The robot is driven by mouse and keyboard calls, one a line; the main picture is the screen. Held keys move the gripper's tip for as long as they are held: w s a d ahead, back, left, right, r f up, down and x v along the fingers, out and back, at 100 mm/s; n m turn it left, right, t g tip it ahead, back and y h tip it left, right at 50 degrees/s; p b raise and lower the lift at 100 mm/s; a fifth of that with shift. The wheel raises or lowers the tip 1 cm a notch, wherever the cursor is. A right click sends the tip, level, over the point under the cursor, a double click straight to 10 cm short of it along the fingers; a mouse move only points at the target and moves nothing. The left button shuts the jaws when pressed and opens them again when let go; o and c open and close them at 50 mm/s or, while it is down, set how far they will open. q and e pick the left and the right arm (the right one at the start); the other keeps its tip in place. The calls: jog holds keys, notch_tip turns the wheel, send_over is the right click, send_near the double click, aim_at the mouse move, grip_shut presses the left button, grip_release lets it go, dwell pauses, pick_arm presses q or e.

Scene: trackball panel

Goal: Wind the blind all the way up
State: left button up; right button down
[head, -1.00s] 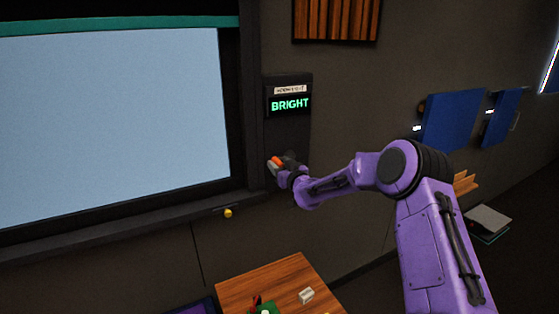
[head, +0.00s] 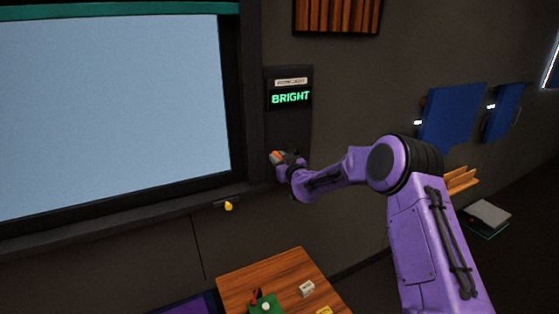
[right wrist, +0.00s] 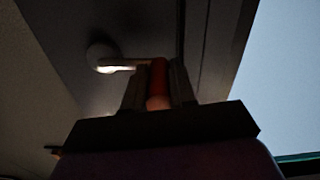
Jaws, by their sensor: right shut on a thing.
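The blind's teal bottom bar (head: 120,12) lies across the top of the pale window (head: 110,110), at the head view's upper edge. How much blind hangs above it is cut off. A crank with an orange-red handle (head: 276,155) sits on the dark wall panel right of the window, below the display. My right gripper (head: 283,158) is shut on this handle. The right wrist view shows the red handle (right wrist: 158,78) between my two fingers, joined by a pale arm to a round white hub (right wrist: 103,57). My left gripper is in neither view.
A display (head: 291,97) reading "BRIGHT" is above the crank. A yellow knob (head: 228,206) sits under the window ledge. A wooden table (head: 265,270) with small items stands below. Blue panels (head: 452,118) and a small wooden shelf (head: 460,180) are on the wall at right.

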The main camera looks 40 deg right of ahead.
jog(key=shift+d+f+n+b, duration=0.15)
jog(key=shift+f+n+b, duration=0.8)
jog(key=shift+n+b, duration=0.55)
jog(key=shift+d+f+n+b, duration=0.15)
jog(key=shift+f+n+b, duration=0.8)
jog(key=shift+n+b, duration=0.55)
jog(key=c, duration=0.9)
grip_release()
jog(key=s+b, duration=0.1)
jog(key=s, duration=0.2)
jog(key=s+a+b, duration=0.1)
jog(key=s, duration=0.3)
jog(key=s+b, duration=0.1)
jog(key=s, duration=0.2)
jog(key=shift+s+a, duration=0.25)
jog(key=shift+a, duration=0.15)
